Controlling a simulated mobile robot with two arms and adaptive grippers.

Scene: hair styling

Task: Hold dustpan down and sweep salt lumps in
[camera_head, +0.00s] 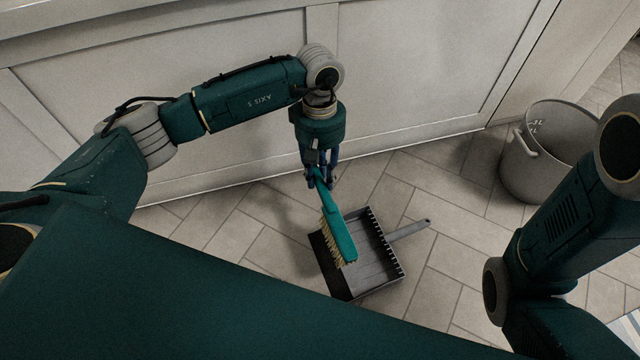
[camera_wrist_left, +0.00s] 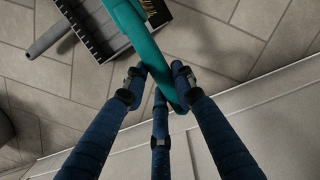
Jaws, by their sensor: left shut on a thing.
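A grey dustpan (camera_head: 375,262) with toothed side edges lies on the tiled floor, its handle pointing to the upper right. My left gripper (camera_head: 321,178) is shut on the teal handle of a hand brush (camera_head: 338,226) with pale bristles. The brush is over the left part of the dustpan; I cannot tell whether its bristles touch it. In the left wrist view the three blue fingers (camera_wrist_left: 160,95) close around the brush handle (camera_wrist_left: 160,60), and part of the dustpan (camera_wrist_left: 95,35) shows behind. My right gripper is out of view. I cannot make out any salt lumps.
A grey bucket (camera_head: 545,165) stands on the floor at the right, near the pale panelled cabinet front (camera_head: 420,60). The floor between the dustpan and the bucket is clear. My right arm is at the right edge.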

